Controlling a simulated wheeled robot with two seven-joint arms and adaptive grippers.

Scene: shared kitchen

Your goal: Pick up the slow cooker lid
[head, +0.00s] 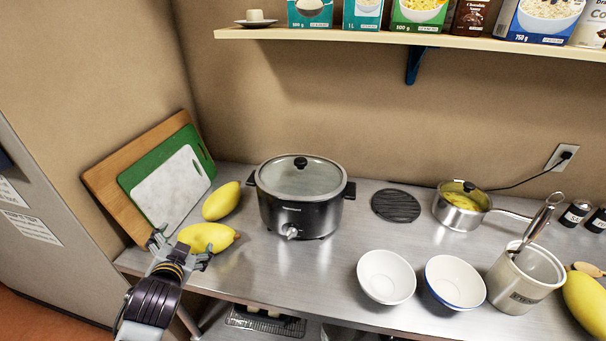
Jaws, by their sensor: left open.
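The slow cooker (300,214) stands upright on the metal counter, black with a dial on its front. Its glass lid (299,178) rests on top, with a dark knob (300,162) at the back middle of the lid as seen here. My left gripper (180,241) is open and empty, at the counter's left front edge, left of and nearer than the cooker. It is apart from the lid and overlaps the view close to a yellow fruit (210,236). My right gripper is not in view.
Another yellow fruit (221,201) lies left of the cooker. Cutting boards (169,186) lean on the left wall. Right are a black trivet (396,206), a saucepan (460,212), two bowls (386,277) and a crock (519,281). A loaded shelf (400,39) hangs above.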

